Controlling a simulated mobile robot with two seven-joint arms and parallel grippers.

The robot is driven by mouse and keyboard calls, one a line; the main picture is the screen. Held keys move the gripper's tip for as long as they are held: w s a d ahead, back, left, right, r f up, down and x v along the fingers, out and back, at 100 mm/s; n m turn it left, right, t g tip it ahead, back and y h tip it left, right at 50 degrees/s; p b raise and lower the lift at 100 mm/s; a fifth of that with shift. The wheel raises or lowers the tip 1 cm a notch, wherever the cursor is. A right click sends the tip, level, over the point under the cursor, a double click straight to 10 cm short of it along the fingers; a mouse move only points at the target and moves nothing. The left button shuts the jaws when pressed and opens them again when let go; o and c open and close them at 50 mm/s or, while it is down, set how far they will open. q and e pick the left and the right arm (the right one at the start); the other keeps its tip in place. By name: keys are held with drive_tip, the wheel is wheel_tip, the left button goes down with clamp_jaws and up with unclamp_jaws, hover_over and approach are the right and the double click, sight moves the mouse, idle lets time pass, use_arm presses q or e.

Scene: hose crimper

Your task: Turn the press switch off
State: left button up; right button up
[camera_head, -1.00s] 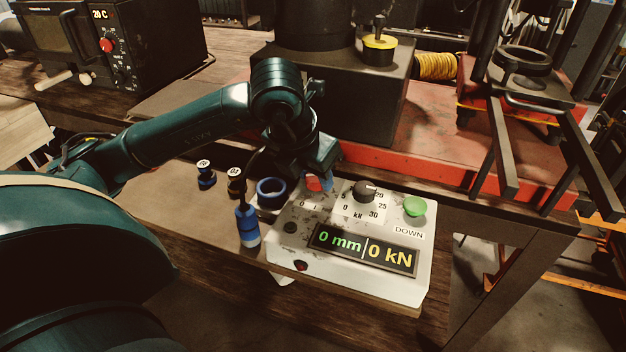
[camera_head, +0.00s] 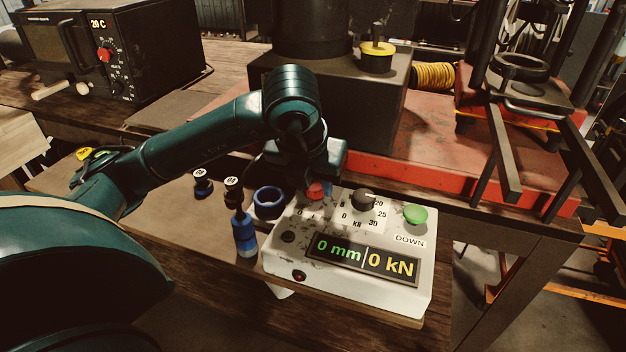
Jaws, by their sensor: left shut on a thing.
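The press control box (camera_head: 345,288) is white and worn, at the front edge of the bench. Its display (camera_head: 363,258) is lit and reads 0 mm and 0 kN. The red press switch (camera_head: 316,190) is at the box's back left, by the 0 and I marks. My left gripper (camera_head: 310,185) comes down over it from behind and is shut on it. The fingertips are dark and partly hidden, so the switch's exact position cannot be told. My right gripper is not in view.
A dark dial (camera_head: 363,200) and a green DOWN button (camera_head: 415,214) sit right of the switch. A blue ring (camera_head: 269,203) and a blue bottle-like tool (camera_head: 243,232) stand close left of the box. The black press block (camera_head: 360,110) is behind.

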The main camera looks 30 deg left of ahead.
use_arm(q)
drive_tip(key=o, duration=1)
drive_tip(key=shift+c, duration=0.2)
drive_tip(key=p+v, duration=0.3)
drive_tip(key=v, duration=1)
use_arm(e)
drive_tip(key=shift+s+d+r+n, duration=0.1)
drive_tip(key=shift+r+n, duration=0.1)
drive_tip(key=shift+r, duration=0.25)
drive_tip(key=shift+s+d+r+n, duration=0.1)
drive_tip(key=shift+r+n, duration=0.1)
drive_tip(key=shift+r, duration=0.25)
use_arm(q)
drive_tip(key=shift+s, duration=0.1)
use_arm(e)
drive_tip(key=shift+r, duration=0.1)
